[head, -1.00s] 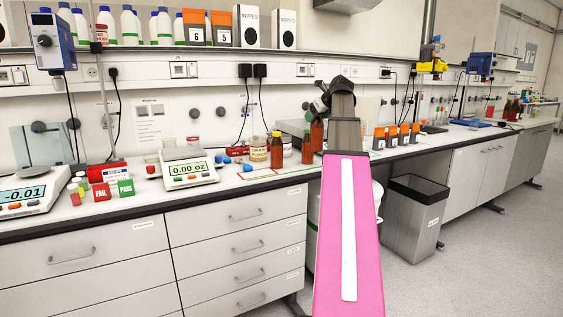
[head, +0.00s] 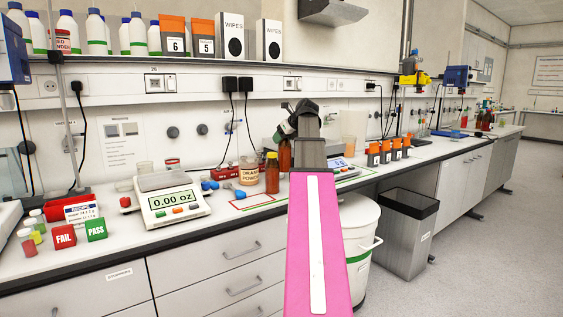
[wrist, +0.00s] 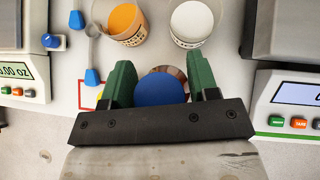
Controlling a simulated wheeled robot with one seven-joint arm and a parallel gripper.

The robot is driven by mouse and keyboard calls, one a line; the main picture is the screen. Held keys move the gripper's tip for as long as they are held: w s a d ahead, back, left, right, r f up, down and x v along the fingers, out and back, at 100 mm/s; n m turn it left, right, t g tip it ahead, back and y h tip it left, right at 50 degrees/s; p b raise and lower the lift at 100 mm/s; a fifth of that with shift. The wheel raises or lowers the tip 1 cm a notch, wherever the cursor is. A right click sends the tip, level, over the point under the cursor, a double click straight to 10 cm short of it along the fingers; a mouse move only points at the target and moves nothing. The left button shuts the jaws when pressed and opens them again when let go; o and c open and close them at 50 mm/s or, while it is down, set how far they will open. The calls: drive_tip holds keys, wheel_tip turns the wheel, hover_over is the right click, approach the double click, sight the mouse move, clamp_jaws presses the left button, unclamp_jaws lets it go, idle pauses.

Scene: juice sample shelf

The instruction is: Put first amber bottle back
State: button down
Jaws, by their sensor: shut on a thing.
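My gripper (head: 288,130) is shut on an amber bottle (head: 285,157), upright beneath it over the back of the bench. In the wrist view, the round blue cap (wrist: 160,88) of this bottle sits between the green fingers of my gripper (wrist: 161,80). A second amber bottle (head: 272,174) with a yellow cap stands on the bench just left of the held one in the head view. In the wrist view only a sliver of yellow shows beside the left finger. My arm hides part of the bench, and I cannot tell whether the held bottle touches it.
An orange powder tub (wrist: 126,20) and a white powder tub (wrist: 191,20) stand close beyond the fingers. A scale (head: 170,198) stands left, and another scale (wrist: 290,105) right. A red outline (head: 250,202) marks the bench. Orange-topped boxes (head: 373,155) stand farther right.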

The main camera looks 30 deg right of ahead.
sight(283, 153)
drive_tip(key=shift+f, duration=3.45)
drive_tip(key=shift+c, duration=1.9)
unclamp_jaws()
drive_tip(key=v, duration=1.2)
